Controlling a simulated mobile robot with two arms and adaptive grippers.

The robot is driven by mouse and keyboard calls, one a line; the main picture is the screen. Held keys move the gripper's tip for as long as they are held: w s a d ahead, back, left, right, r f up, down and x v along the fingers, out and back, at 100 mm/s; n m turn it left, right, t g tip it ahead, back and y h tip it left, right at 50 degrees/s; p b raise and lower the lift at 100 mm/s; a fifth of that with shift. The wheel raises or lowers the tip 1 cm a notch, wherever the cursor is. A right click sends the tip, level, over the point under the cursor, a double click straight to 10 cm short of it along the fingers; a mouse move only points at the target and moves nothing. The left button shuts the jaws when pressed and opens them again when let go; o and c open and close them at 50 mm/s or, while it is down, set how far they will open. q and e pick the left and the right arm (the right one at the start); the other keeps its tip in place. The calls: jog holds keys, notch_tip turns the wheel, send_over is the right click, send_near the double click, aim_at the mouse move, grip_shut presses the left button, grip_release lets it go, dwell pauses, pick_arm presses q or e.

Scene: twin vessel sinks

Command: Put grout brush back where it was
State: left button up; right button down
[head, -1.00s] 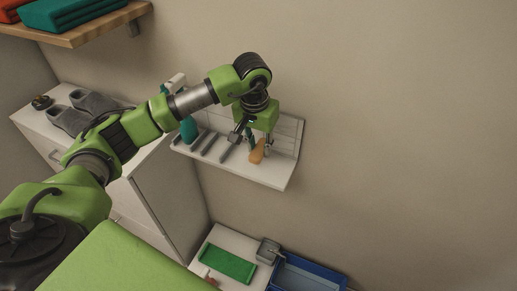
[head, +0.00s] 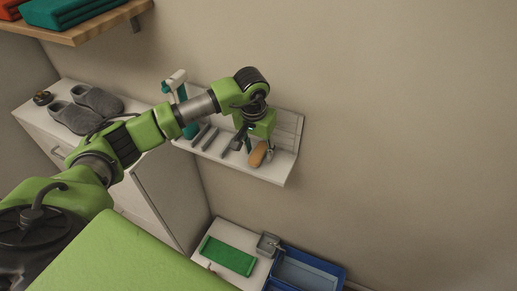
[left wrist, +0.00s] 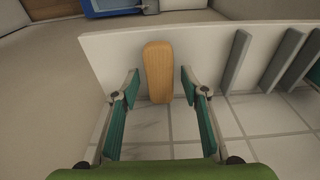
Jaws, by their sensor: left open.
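The grout brush (head: 258,154), with an orange-tan wooden body, is on the white wall shelf (head: 265,174), toward its right end. In the left wrist view the brush (left wrist: 158,72) shows its flat wooden side close to the shelf's pale lip (left wrist: 110,55). My left gripper (head: 259,143) is just above and behind the brush in the head view. In the left wrist view its teal-padded fingers (left wrist: 158,88) are spread wide, with a clear gap on each side of the brush. Any bristles are hidden. My right gripper is not in view.
Several grey dividers (left wrist: 237,60) stand beside the brush. A teal-and-white bottle (head: 188,122) stands at the shelf's left end, partly behind my arm. Grey slippers (head: 97,101) rest on the white cabinet. Below are a green tray (head: 228,255) and a blue bin (head: 306,271).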

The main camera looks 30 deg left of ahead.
aim_at(256, 156)
pick_arm(q)
jog(key=shift+r, duration=0.55)
notch_tip(256, 156, up, 11)
jog(key=s+b, duration=0.2)
jog(key=b, duration=0.1)
jog(key=shift+f, duration=0.1)
